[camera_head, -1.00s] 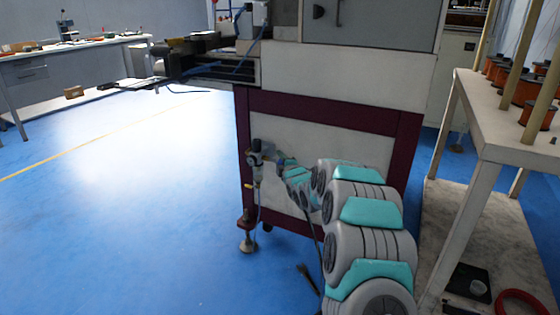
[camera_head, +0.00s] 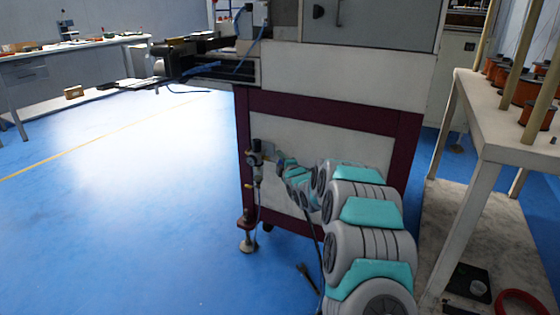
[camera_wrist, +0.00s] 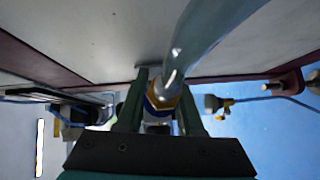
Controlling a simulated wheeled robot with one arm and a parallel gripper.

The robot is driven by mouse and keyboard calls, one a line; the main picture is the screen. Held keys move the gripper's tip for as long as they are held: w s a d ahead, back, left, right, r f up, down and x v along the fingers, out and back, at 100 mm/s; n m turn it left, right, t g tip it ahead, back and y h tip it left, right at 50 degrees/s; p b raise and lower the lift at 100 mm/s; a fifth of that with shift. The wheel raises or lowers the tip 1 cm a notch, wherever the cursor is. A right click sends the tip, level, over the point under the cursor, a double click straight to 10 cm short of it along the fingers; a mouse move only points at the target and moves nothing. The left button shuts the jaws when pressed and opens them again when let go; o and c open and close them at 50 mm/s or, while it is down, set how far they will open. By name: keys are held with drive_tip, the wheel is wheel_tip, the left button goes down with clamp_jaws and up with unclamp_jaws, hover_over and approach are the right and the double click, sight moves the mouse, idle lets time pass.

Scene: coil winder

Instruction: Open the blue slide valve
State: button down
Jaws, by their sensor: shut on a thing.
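In the wrist view, my gripper (camera_wrist: 162,84) has its two dark green fingers on either side of the blue slide valve (camera_wrist: 157,105), a small blue ring beside a brass-coloured fitting. The fingers are closed on it. A thick, shiny grey hose or tube (camera_wrist: 195,40) crosses in front of the fitting and hides part of it. In the head view, my arm reaches to the small air fitting assembly (camera_head: 257,158) on the machine's lower left leg. My gripper and the blue part are too small and covered there to make out.
The machine's cream panel with a dark red frame (camera_head: 325,109) stands right behind the fittings. A table with copper wire spools (camera_head: 478,145) stands close on the right. A workbench (camera_head: 75,48) is far left. A black cable runs down beside my arm.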

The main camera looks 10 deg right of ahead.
drive_tip(key=shift+w+a+f+b, duration=0.25)
drive_tip(key=shift+w+a+b, duration=0.25)
drive_tip(key=shift+a+b, duration=0.25)
drive_tip(key=shift+w+a+r, duration=0.15)
drive_tip(key=shift+a+r, duration=0.05)
drive_tip(key=shift+r, duration=0.05)
drive_tip(key=c, duration=0.5)
unclamp_jaws()
